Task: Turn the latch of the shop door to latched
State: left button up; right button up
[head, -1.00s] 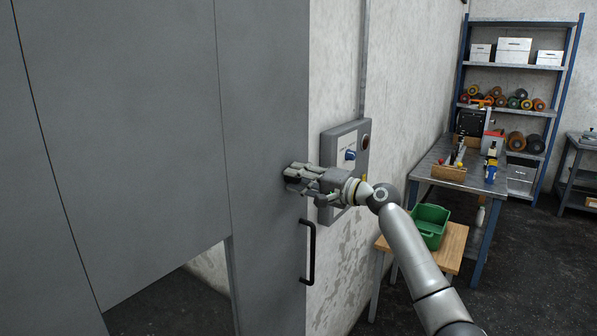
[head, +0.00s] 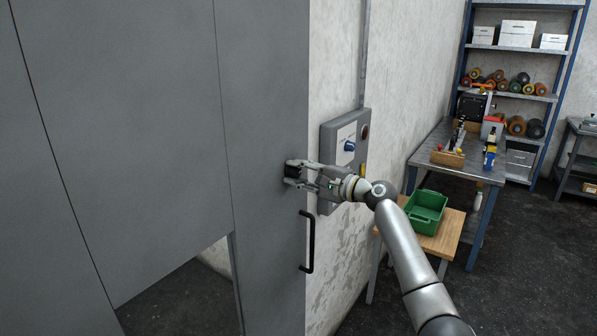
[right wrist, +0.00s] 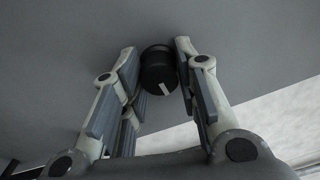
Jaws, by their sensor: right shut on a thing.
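The shop door (head: 262,100) is a grey panel that fills the left of the head view and appears closed against the wall. Its latch is a round black knob with a short white mark, seen in the right wrist view (right wrist: 156,68). The white mark is slanted there. My right gripper (head: 291,174) is shut on the latch, with fingers on both sides of the knob and the tips close to the door face. In the head view the fingers partly hide the latch. My left gripper is not in view.
A black door handle (head: 308,242) is just below my right gripper. A grey control box (head: 335,132) with a blue knob (head: 349,146) is on the wall behind my wrist. A green bin (head: 426,208) sits on a small wooden table right of my arm.

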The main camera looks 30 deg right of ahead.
jog(key=o, duration=1)
jog(key=v, duration=1.2)
jog(key=shift+d+f, duration=0.1)
